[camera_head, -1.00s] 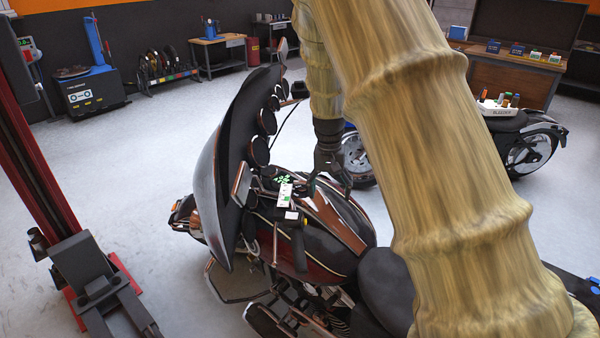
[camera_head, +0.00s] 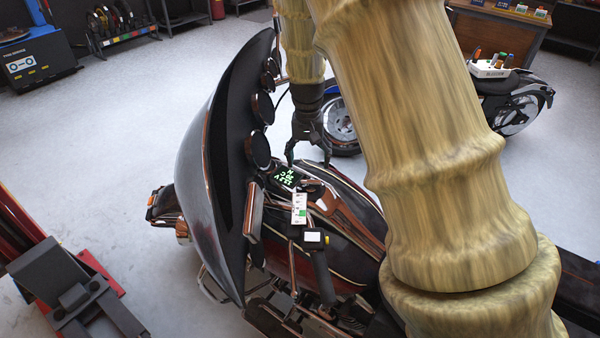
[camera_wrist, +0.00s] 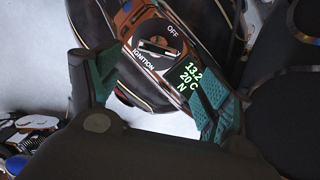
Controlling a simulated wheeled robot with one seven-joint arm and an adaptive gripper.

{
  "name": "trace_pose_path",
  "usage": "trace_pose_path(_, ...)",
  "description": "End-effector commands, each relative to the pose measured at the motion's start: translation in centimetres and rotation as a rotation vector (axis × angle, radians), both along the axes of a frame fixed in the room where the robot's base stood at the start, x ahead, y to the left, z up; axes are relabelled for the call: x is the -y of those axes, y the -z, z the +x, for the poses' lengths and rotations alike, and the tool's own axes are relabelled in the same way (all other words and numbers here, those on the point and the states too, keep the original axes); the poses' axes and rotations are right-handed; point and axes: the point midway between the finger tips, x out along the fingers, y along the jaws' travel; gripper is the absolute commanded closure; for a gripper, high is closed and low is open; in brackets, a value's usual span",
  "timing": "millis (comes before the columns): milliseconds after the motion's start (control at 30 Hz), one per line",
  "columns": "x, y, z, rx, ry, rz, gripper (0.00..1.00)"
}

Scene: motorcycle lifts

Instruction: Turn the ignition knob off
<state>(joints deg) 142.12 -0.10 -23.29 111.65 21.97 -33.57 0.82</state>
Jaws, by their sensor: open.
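The ignition knob (camera_wrist: 158,47) shows in the wrist view as a dark round part with a pale bar across it. It sits in a copper-edged panel marked OFF above it and IGNITION at its lower left. My gripper (camera_wrist: 148,68) is open, with one teal-padded finger on each side of the panel and nothing held. In the head view my gripper (camera_head: 309,160) points down just above the motorcycle's tank, behind the green-lit display (camera_head: 287,178). I cannot make out the knob in the head view, nor the knob's exact pointing direction.
The motorcycle's large windshield (camera_head: 215,160) stands left of my gripper, with round dials along it. A handlebar grip (camera_head: 323,278) and white switch boxes lie nearer. A second motorcycle (camera_head: 515,105) carries a white tray (camera_head: 487,68) at right. A red lift post stands at lower left.

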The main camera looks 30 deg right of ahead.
Motion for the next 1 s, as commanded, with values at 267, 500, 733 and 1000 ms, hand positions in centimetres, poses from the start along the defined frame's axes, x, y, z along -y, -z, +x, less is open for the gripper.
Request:
trace_pose_path(267,0.1,4.9,1.5,-0.021,0.0,0.002,0.21)
trace_pose_path(500,0.1,8.8,3.5,-0.042,-0.002,0.002,0.21)
trace_pose_path(733,0.3,9.4,2.8,-0.033,-0.001,0.002,0.21)
trace_pose_path(1000,0.1,9.2,2.3,-0.026,-0.003,0.001,0.21)
